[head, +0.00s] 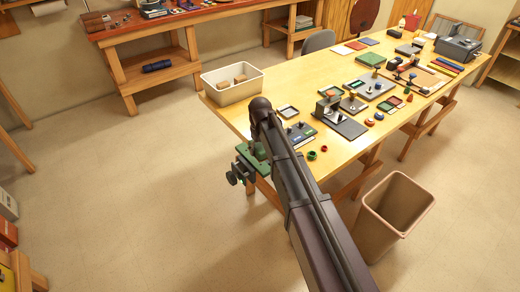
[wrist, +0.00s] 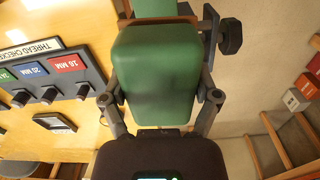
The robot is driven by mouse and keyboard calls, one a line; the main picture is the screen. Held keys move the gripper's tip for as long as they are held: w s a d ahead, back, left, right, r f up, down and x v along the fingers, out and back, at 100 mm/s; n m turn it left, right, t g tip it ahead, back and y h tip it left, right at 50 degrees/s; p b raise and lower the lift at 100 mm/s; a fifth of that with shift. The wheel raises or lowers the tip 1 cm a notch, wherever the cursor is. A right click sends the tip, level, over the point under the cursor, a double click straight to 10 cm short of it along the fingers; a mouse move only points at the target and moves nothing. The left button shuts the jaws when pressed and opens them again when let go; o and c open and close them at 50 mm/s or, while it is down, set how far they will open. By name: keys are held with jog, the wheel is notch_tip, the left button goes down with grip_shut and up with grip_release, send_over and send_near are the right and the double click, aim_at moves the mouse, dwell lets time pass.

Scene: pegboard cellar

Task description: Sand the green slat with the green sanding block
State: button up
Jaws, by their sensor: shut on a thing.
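My gripper (wrist: 160,97) is shut on the green sanding block (wrist: 155,70), with one finger on each side of it. In the head view my gripper (head: 262,125) is over the near left corner of the table, and my arm hides most of what is under it. A green clamp or vise (head: 250,160) with a dark knob sits at that corner. Another green piece (wrist: 153,8) shows past the block at the top of the wrist view. I cannot tell whether it is the slat or part of the vise, nor whether the block touches it.
A thread checker board (wrist: 48,75) with dark knobs lies beside the gripper. A white bin (head: 232,88) with brown blocks stands at the table's left end. Several fixtures crowd the table's (head: 290,78) middle. A tan waste bin (head: 392,215) stands on the floor at right.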

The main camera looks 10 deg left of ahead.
jog(key=shift+r+p, duration=1.4)
jog(key=shift+r, duration=0.05)
